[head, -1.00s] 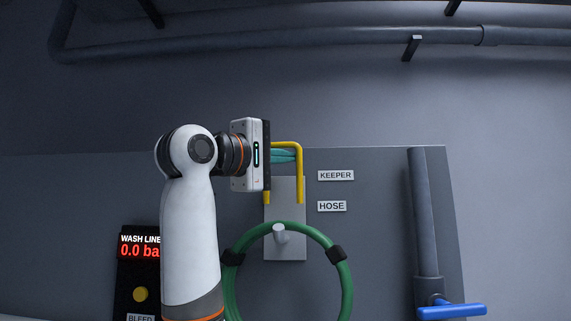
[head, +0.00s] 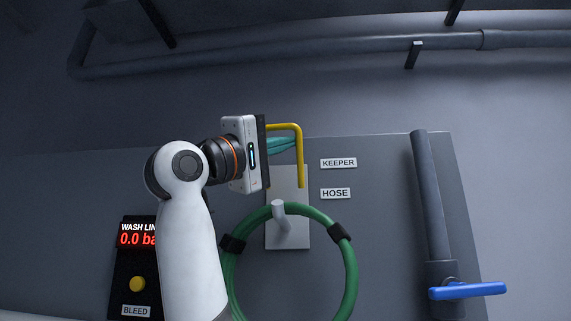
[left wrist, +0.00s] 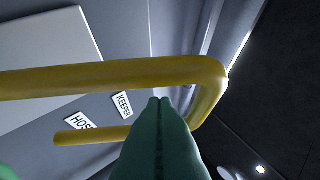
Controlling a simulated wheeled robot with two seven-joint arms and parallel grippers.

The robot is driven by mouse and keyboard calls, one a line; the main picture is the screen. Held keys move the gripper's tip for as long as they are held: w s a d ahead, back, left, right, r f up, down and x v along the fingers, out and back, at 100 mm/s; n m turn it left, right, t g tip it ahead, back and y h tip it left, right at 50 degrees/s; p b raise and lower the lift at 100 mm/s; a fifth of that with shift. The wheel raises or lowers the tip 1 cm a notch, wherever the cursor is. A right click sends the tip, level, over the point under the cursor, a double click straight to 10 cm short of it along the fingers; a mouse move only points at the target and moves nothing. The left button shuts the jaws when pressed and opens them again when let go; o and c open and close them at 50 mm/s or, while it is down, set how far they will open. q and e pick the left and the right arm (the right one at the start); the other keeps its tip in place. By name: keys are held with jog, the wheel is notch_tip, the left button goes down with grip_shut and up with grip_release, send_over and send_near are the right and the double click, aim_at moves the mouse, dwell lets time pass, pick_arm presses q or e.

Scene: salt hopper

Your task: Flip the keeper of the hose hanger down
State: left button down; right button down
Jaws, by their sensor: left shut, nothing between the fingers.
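The keeper (head: 300,155) is a yellow bent bar standing up above the light grey hanger plate (head: 296,237). My left gripper (head: 284,145) comes in from the left, its teal fingers shut and empty, at the bar's upper part. In the left wrist view the keeper (left wrist: 120,75) crosses the picture, and the shut fingertips (left wrist: 159,102) point into the space its bent bar frames. I cannot tell whether they touch it. The green hose (head: 350,275) hangs in a coil on the hanger's peg (head: 281,215). My right gripper is not in view.
Labels KEEPER (head: 338,163) and HOSE (head: 335,193) sit right of the plate. A wash line display (head: 137,238) with a yellow button (head: 137,284) is at the left. A pipe with a blue lever (head: 467,291) stands at the right.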

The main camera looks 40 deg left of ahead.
pick_arm(q)
jog(key=m+h+b, duration=0.1)
jog(key=s+f+m+h, duration=0.1)
jog(key=d+f+m+t+h+b, duration=0.1)
jog(key=m, duration=0.1)
jog(key=shift+s+h+b, duration=0.35)
jog(key=shift+h, duration=0.05)
jog(key=shift+s+d+f+m+h+b, duration=0.1)
jog(key=shift+f+m+h+b, duration=0.15)
jog(key=shift+m+h, duration=0.3)
jog(key=shift+f+m+h+b, duration=0.15)
jog(key=shift+m+h+b, duration=0.15)
jog(key=shift+m+h, duration=0.25)
jog(key=shift+s+d+f+m+g+h+b, duration=0.1)
jog(key=shift+f+m+g+h+b, duration=0.1)
jog(key=shift+m+h, duration=0.7)
jog(key=shift+s+d+f+m+g+h+b, duration=0.1)
jog(key=shift+s+f+m+g+h+b, duration=0.1)
jog(key=shift+m+h, duration=0.65)
jog(key=shift+s+f+m+g+h+b, duration=0.1)
jog(key=shift+f+m+g+h+b, duration=0.1)
jog(key=shift+m+h, duration=0.65)
jog(key=shift+m, duration=0.3)
